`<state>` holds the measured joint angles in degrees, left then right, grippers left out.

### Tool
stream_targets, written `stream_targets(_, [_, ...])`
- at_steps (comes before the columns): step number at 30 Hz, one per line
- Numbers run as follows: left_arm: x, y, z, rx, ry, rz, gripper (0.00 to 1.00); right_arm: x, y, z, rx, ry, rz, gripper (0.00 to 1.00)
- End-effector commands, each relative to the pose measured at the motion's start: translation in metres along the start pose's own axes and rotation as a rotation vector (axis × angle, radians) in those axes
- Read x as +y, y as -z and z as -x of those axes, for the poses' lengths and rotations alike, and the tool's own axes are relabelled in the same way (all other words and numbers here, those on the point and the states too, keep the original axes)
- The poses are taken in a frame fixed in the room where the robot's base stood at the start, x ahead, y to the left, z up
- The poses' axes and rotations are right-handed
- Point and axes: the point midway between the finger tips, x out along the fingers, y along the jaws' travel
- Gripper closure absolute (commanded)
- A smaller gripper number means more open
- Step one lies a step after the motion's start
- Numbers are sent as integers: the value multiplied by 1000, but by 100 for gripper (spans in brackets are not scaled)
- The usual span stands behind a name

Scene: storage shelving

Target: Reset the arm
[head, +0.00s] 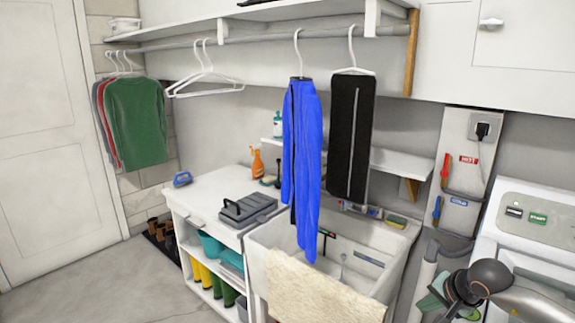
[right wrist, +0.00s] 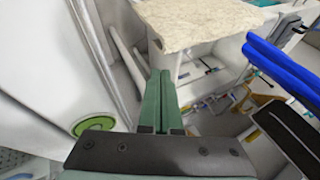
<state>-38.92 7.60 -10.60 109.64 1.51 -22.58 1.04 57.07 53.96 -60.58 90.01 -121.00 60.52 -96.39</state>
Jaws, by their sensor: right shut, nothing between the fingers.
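My right gripper (head: 436,294) is low at the right of the head view, in front of the white machine, with my dark arm joint behind it. In the right wrist view its two green fingers (right wrist: 158,100) lie side by side, shut with nothing between them. The fingers point toward the sink area, and the cream towel (right wrist: 200,22) lies beyond them. They look apart from every object. My left gripper is in neither view.
A blue garment (head: 302,150) and a black one (head: 349,135) hang from the rod above the white sink (head: 375,283). The towel (head: 318,292) drapes over the sink's front. A white machine (head: 530,212) stands at right. Open floor (head: 110,285) lies at left.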

Motion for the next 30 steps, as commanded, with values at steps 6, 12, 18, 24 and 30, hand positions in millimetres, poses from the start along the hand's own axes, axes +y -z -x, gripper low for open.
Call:
stream_targets(6, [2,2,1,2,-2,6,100,-43,-165,-20,-524,180,-523,100])
stream_targets(12, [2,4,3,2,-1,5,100,-82,-261,11,-1045,186,-1266,100])
stream_targets(18, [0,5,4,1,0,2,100,-87,-274,28,-1458,25,-2132,100])
stream_targets(24, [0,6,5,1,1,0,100,-29,-258,3,1317,200,2406,100])
stream_targets(30, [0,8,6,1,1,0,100,86,-276,-34,666,242,1690,100])
